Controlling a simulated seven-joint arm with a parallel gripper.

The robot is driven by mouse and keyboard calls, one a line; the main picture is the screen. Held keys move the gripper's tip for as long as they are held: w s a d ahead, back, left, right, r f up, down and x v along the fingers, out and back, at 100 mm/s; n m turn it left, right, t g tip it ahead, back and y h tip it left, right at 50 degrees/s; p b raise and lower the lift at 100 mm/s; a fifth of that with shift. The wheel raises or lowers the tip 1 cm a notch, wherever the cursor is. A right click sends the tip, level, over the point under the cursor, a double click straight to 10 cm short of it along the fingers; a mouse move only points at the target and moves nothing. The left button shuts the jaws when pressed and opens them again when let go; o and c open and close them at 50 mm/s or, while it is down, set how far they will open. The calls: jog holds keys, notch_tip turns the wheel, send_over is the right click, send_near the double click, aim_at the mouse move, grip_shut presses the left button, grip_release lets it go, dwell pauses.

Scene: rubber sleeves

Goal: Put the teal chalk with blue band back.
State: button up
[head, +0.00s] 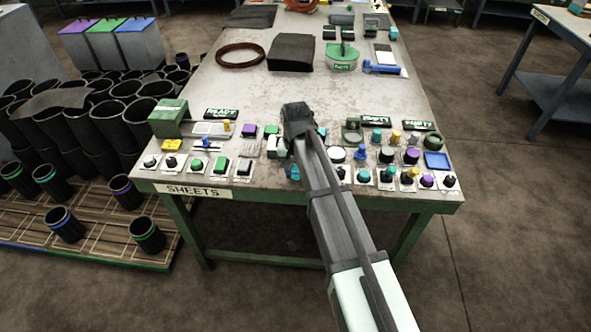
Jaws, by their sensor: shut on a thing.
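My gripper (297,128) is over the middle of the sheet-metal table's front part, seen from behind along my arm. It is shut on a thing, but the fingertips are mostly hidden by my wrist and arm. A small teal piece (293,171) shows just left of my arm, below the gripper, near the table's front edge. It may be the teal chalk, but its blue band cannot be made out, nor whether it is held or standing. Another teal piece (376,134) stands to the right among the small parts.
Small knobs and buttons on pale plates crowd the front of the table (215,90), left and right of my arm. A green box (170,118) stands at the left, a blue tray (437,160) at the right.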

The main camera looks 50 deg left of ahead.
aim_at(296, 167)
jog(key=shift+f, duration=0.1)
jog(key=o, duration=0.7)
jog(key=shift+c, duration=0.2)
notch_tip(296, 167, up, 12)
jog(key=shift+o, duration=0.2)
